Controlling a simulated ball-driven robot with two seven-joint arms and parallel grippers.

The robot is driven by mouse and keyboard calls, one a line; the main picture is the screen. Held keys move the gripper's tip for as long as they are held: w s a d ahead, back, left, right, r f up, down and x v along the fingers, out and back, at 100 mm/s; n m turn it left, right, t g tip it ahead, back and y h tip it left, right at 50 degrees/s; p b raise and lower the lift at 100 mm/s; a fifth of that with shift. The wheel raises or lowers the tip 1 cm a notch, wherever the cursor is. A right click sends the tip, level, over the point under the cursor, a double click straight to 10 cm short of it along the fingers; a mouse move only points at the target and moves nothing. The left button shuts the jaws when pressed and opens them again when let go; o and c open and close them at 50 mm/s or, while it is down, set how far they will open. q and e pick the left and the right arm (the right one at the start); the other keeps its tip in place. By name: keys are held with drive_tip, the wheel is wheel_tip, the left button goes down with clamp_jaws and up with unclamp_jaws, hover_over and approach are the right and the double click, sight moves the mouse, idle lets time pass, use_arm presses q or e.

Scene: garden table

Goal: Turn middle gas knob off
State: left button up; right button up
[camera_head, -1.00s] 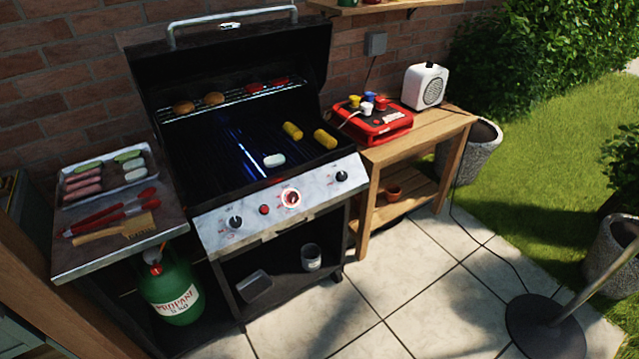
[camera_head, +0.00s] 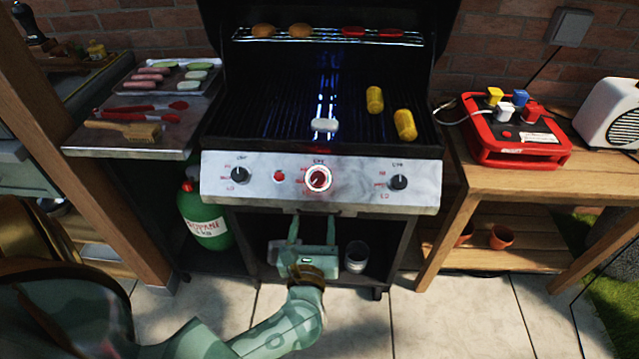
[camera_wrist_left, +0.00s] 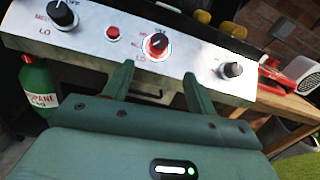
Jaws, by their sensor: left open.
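The middle gas knob (camera_head: 318,179) is red and black with a bright ring around it, on the grill's silver control panel (camera_head: 358,193). It also shows in the left wrist view (camera_wrist_left: 157,45), with its pointer line turned away from straight up. Blue flame shows under the grate behind it. My left gripper (camera_head: 314,217) is open and empty, below the panel and under the middle knob. In the left wrist view its two fingers (camera_wrist_left: 156,82) point up at the panel, one on each side below the knob, apart from it. My right gripper is not in view.
A black left knob (camera_head: 240,175) and right knob (camera_head: 398,182) flank the middle one, with a small red button (camera_head: 279,176) between. Corn cobs (camera_head: 375,100) lie on the grate. A green propane bottle (camera_head: 203,212) stands at left, a wooden side table (camera_head: 590,165) at right.

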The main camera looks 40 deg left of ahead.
sight(317, 183)
use_arm(q)
drive_tip(key=b+x, duration=0.1)
drive_tip(key=x, duration=1.1)
drive_tip(key=shift+w+a, duration=0.2)
drive_tip(key=c, duration=1)
